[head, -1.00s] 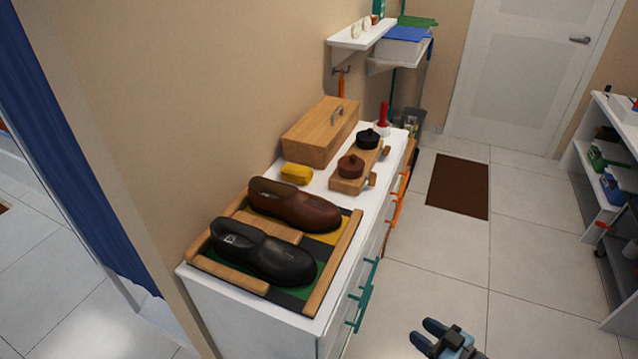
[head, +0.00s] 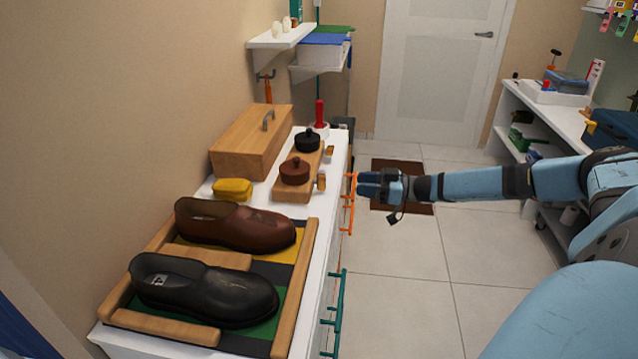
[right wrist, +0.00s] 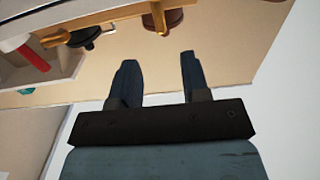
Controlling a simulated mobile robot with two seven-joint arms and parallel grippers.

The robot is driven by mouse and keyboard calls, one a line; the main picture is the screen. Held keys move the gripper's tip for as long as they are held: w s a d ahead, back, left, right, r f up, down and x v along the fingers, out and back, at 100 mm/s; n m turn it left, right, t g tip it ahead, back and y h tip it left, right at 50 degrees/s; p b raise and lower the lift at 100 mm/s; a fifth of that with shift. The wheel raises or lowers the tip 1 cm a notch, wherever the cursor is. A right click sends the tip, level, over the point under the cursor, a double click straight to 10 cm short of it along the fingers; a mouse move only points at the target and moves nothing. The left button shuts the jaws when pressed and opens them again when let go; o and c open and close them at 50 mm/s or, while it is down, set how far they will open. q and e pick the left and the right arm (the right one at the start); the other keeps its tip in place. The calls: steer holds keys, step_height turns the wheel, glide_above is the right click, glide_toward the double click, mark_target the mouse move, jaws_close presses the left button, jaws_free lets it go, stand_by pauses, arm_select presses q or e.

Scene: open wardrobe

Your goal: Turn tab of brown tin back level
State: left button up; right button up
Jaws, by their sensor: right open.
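The brown tin (head: 295,172), round and lidded, sits on a wooden stand on the white cabinet. Its wooden tab (head: 321,181) is on the stand's right side and looks upright. In the right wrist view the brown tin (right wrist: 174,20) is at the top edge, and its tab (right wrist: 158,20) points across the line of the black tin's tab (right wrist: 56,38). My right gripper (head: 364,184) is to the right of the tab, beside the cabinet front, apart from it. In the wrist view its fingers (right wrist: 156,78) are open with nothing between them. My left gripper is out of view.
A black tin (head: 307,141) stands behind the brown one. A wooden box (head: 245,150), yellow block (head: 232,189) and two shoes on a tray (head: 297,290) fill the top. Orange (head: 348,210) and teal (head: 336,315) handles stick out in front. The floor to the right is open.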

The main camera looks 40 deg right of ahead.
mark_target(325, 190)
steer(key=x, duration=1)
steer(key=shift+w+a, duration=0.2)
steer(key=shift+w, duration=0.05)
steer(key=shift+f, duration=0.1)
jaws_close()
